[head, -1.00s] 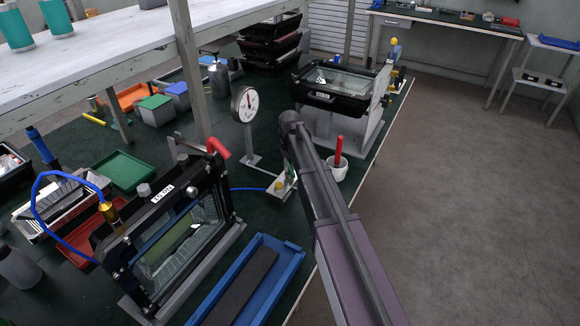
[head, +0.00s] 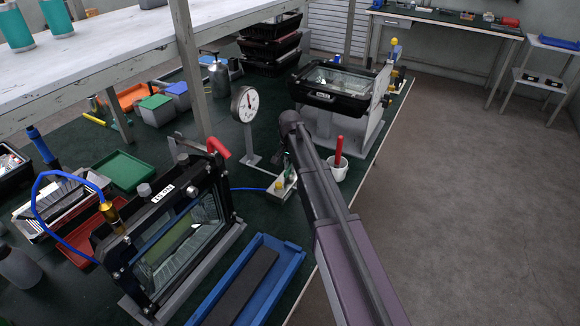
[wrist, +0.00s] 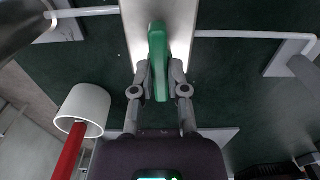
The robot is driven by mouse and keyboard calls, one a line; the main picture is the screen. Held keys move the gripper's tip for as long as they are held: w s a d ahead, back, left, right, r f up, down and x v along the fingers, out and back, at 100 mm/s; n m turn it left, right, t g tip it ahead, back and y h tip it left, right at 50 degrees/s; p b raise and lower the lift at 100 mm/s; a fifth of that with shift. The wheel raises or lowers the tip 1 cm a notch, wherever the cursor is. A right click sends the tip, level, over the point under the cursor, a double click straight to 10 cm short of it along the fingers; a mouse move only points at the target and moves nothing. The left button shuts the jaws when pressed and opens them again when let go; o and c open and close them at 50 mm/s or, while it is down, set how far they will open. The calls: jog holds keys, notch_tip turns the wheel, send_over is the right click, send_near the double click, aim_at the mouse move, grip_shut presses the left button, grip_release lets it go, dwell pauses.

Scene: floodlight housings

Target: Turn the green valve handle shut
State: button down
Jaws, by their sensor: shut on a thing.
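The green valve handle (wrist: 158,62) stands in the middle of the wrist view, over a pale metal plate (wrist: 182,25). My gripper (wrist: 160,76) is shut on it, with one grey finger against each side. The handle lines up with the gripper's length in that view. In the head view, the pale valve mount (head: 281,188) sits on the green bench beside my arm. My arm link hides part of the valve and gripper there.
A white cup (head: 337,171) with a red-handled tool stands close to the right of my arm. A dial gauge (head: 245,104) stands behind the valve, to the left. A clamped glass housing (head: 170,240) and a blue tray (head: 291,262) are nearer.

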jog(key=shift+s+m, duration=0.2)
jog(key=shift+m, duration=0.1)
jog(key=c, duration=0.8)
grip_release()
jog(key=shift+o, duration=0.8)
jog(key=shift+w+f, duration=0.1)
jog(key=shift+w, duration=0.05)
jog(key=shift+n, duration=0.4)
